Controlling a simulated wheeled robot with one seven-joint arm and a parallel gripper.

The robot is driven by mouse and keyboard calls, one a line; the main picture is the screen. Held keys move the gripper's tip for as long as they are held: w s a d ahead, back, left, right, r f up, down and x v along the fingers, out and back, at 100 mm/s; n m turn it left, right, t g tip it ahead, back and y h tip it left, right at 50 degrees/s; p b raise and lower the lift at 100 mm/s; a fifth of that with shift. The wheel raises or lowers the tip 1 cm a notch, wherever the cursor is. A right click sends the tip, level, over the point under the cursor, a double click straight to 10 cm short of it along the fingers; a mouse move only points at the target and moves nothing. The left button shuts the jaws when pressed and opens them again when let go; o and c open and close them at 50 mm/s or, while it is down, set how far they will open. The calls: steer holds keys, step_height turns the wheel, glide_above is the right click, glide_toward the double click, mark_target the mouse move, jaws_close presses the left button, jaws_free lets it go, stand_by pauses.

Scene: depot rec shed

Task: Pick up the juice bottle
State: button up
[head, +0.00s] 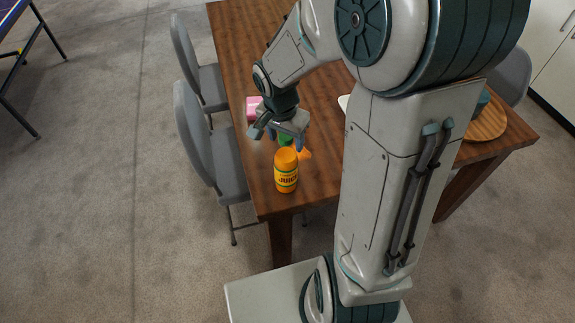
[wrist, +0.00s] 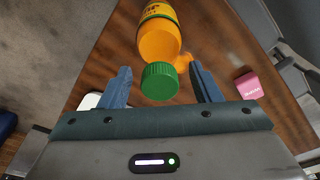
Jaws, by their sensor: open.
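The juice bottle (head: 286,178) is orange with a dark "JUICE" label and green bands. It appears upright near the front left end of the wooden table. My gripper (head: 279,131) is open, just behind the bottle in the head view. In the wrist view the bottle (wrist: 158,38) shows at the top, its green cap (wrist: 160,82) toward the camera. The cap appears between the spread fingers of my gripper (wrist: 160,80), with space on both sides; the depth is hard to judge. The bottle's base is out of the wrist view.
A pink box (head: 254,107) lies farther back on the table (head: 232,42). A round wooden board (head: 488,125) is at the right. Grey chairs (head: 205,125) stand along the left side.

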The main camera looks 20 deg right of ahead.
steer(key=shift+f, duration=0.1)
jaws_close()
stand_by(1.4)
